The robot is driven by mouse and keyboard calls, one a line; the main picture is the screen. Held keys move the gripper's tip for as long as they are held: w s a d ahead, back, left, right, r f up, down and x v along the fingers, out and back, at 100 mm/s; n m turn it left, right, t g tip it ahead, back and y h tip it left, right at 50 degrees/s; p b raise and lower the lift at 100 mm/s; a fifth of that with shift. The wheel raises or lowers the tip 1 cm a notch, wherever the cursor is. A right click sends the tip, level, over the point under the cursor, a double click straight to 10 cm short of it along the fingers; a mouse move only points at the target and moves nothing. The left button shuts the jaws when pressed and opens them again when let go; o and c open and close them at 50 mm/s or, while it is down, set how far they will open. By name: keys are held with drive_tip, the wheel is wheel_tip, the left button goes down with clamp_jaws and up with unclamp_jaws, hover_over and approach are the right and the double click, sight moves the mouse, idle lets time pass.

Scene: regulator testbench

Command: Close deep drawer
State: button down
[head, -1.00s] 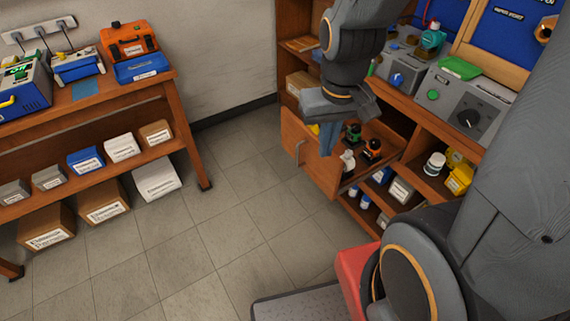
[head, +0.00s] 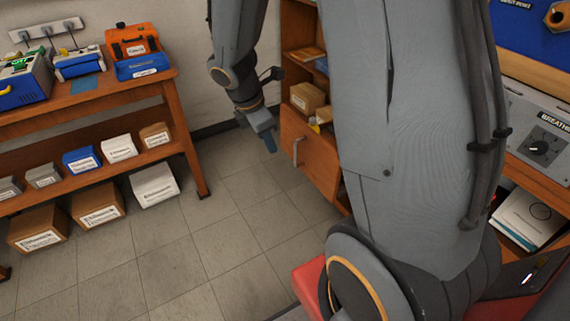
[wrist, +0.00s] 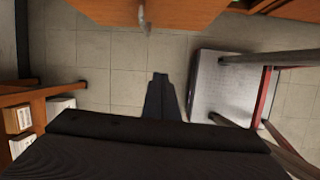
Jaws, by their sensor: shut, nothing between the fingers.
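The deep drawer (head: 316,162) stands pulled out from the wooden bench, its front panel facing left with a metal handle (head: 297,148). A yellow thing (head: 323,117) shows just over its edge; my arm hides most of the inside. My gripper (head: 268,141) is shut and empty, pointing down to the left of the drawer front, apart from the handle. In the wrist view, the shut fingers (wrist: 161,83) are over the floor, and the drawer front (wrist: 185,12) with its handle (wrist: 144,20) lies at the top edge.
A wooden side bench (head: 188,130) with boxes on its lower shelf stands at the left. Tiled floor (head: 215,225) between it and the drawer is clear. A cardboard box (head: 307,97) sits on a shelf behind the drawer. My arm hides much of the bench.

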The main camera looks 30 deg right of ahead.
drive_tip(key=w+d+f+n+b, duration=0.1)
drive_tip(key=w+d+f+n, duration=0.2)
drive_tip(key=d+f, duration=0.5)
drive_tip(key=shift+w+d+f+h, duration=0.3)
drive_tip(key=shift+w+f, duration=0.45)
drive_tip(key=shift+f, duration=1.05)
